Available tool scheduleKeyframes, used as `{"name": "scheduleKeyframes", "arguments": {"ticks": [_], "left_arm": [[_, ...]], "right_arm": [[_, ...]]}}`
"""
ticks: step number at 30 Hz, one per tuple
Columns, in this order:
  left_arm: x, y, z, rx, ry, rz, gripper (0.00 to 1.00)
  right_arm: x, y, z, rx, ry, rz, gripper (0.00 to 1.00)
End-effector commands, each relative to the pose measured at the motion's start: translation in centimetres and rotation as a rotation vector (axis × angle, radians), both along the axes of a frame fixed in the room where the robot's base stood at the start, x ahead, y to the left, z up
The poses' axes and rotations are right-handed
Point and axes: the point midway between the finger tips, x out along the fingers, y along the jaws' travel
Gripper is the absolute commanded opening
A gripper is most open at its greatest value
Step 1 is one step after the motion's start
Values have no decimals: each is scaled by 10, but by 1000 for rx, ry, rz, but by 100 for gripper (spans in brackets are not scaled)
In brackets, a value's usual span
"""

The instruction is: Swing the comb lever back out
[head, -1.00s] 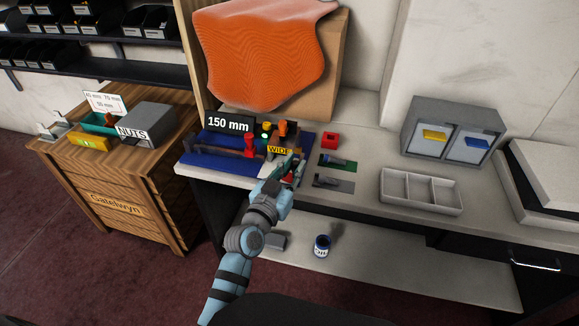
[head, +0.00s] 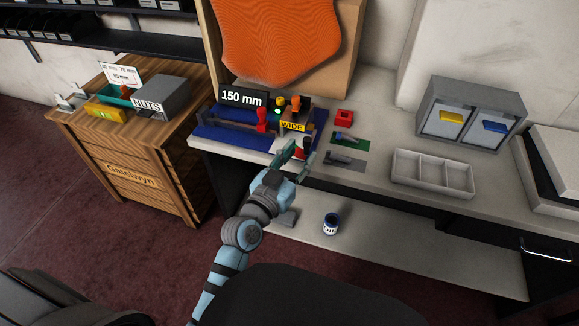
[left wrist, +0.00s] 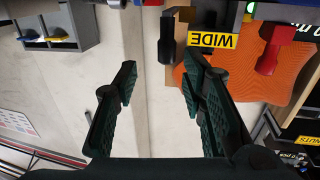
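The binding machine (head: 293,114) stands on the bench with a yellow WIDE label, which also shows upside down in the left wrist view (left wrist: 212,40). A red-handled lever (head: 262,119) stands at its left; the red handle also shows in the left wrist view (left wrist: 272,48). A black handle (left wrist: 167,40) hangs beside the label in that view. I cannot tell which handle is the comb lever. My left gripper (head: 297,152) is at the machine's front right corner, open; in the left wrist view its fingers (left wrist: 160,72) are spread and empty, the black handle beyond them. My right gripper is out of view.
A 150 mm sign (head: 244,98) stands behind the machine. A red block (head: 344,117), a green plate (head: 350,141) and a grey plate (head: 345,160) lie to its right. A white divided tray (head: 433,174) is farther right. A blue can (head: 331,223) stands on the lower shelf.

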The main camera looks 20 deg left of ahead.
Motion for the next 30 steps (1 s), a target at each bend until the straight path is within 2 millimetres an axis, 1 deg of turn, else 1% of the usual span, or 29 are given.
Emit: {"name": "scheduleKeyframes", "arguments": {"ticks": [1,3,6,9,12,25,26,28,29,30], "left_arm": [[-15,3,-1,2,3,0,38],[-34,6,-1,1,3,-1,38],[-55,10,-1,0,2,-1,38],[-67,13,0,0,1,-1,38],[-71,14,0,-1,0,-1,38],[-71,14,-2,0,4,-1,38],[-70,14,-5,0,12,-1,38],[-70,15,-26,4,58,2,38],[-70,15,-42,5,93,4,38],[-71,17,-68,10,152,9,38]], "right_arm": [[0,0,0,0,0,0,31],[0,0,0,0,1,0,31],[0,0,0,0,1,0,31],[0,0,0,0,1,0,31],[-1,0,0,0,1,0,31],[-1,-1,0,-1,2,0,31],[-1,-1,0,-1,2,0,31],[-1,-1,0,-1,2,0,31],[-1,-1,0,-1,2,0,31],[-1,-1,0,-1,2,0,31]]}}
